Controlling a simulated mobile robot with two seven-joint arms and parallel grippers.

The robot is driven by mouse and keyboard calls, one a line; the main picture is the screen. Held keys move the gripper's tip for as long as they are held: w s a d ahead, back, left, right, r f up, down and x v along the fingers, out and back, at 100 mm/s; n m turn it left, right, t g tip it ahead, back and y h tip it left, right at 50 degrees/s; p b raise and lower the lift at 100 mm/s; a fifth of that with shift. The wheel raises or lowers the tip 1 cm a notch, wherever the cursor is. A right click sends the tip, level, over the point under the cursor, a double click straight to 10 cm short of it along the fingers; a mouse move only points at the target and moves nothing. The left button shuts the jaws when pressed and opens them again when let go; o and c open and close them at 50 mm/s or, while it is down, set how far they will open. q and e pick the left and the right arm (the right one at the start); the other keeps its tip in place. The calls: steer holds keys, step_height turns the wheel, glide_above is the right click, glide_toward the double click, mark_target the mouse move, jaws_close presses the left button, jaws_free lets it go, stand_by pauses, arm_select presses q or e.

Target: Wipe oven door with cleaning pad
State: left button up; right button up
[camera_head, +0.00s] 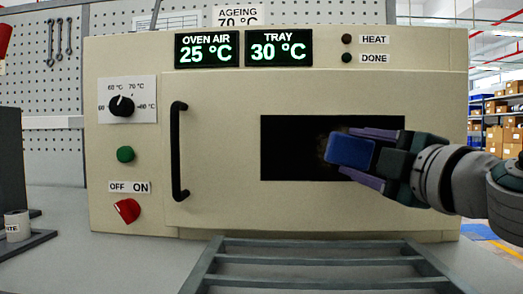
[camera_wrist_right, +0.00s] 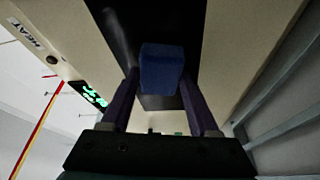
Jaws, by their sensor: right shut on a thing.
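The beige oven's door (camera_head: 215,210) is shut, with a black vertical handle (camera_head: 177,150) on its left and a dark window (camera_head: 290,150) in it. A faint brownish smudge (camera_head: 321,146) shows on the window just left of the pad. My right gripper (camera_head: 358,155) comes in from the right and is shut on the blue cleaning pad (camera_head: 350,151) in front of the window. In the right wrist view the pad (camera_wrist_right: 162,72) sits between the two purple fingers, against or close to the dark window; I cannot tell if it touches. My left gripper is not in view.
A grey rail frame (camera_head: 310,257) stands low in front of the oven. A dial (camera_head: 121,106), a green button (camera_head: 125,154) and a red switch (camera_head: 127,210) are left of the door. A small labelled cup (camera_head: 17,226) stands at far left.

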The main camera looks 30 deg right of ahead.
steer(key=shift+w+a+p, duration=0.2)
steer(key=shift+w+a, duration=0.35)
steer(key=shift+a, duration=0.4)
steer(key=shift+w+a+p, duration=0.15)
steer(key=shift+w+a, duration=0.4)
steer(key=shift+a, duration=0.35)
steer(key=shift+r, duration=0.15)
steer(key=shift+d+r, duration=0.1)
